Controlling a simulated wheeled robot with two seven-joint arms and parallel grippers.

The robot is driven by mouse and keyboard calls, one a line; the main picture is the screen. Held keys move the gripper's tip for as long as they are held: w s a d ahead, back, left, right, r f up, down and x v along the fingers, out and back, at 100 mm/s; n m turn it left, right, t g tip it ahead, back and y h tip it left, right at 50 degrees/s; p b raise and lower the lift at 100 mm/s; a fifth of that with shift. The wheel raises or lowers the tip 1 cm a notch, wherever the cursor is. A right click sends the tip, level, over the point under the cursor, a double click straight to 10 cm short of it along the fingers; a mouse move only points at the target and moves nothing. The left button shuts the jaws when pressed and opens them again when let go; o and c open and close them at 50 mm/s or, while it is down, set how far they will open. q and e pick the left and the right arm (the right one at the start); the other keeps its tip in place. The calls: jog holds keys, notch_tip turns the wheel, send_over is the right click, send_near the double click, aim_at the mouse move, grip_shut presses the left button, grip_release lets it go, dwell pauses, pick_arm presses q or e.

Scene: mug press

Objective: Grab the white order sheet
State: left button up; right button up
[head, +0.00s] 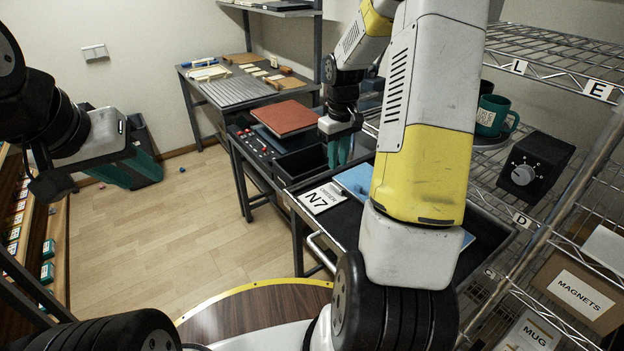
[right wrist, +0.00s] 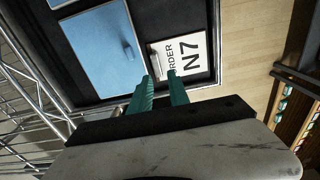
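The white order sheet (head: 322,198), printed N7, lies flat at the near left end of a dark tray (head: 346,228). In the right wrist view the sheet (right wrist: 192,54) lies just beyond the fingertips. My right gripper (head: 339,152) points down near the sheet with teal fingers. In the right wrist view the right gripper (right wrist: 160,75) is open with a gap between its fingers, nothing held. My left gripper (head: 132,172) hangs at the left, away from the tray; its teal fingers look apart and empty.
A blue panel (right wrist: 103,50) lies in the tray beside the sheet. A red-brown board (head: 284,118) is on the bench behind. Wire shelving at the right holds a teal mug (head: 492,115) and a black box with a knob (head: 535,165). The floor (head: 180,225) at left is mostly clear.

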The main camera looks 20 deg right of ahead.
aim_at(337, 186)
jog(key=shift+w+d+f, duration=0.15)
jog(key=shift+d+f, duration=0.05)
jog(key=shift+f, duration=0.35)
jog(key=shift+w+d+f, duration=0.1)
jog(key=shift+d+f, duration=0.05)
jog(key=shift+f, duration=0.4)
jog(key=f, duration=0.7)
jog(key=shift+w+f, duration=0.2)
grip_shut()
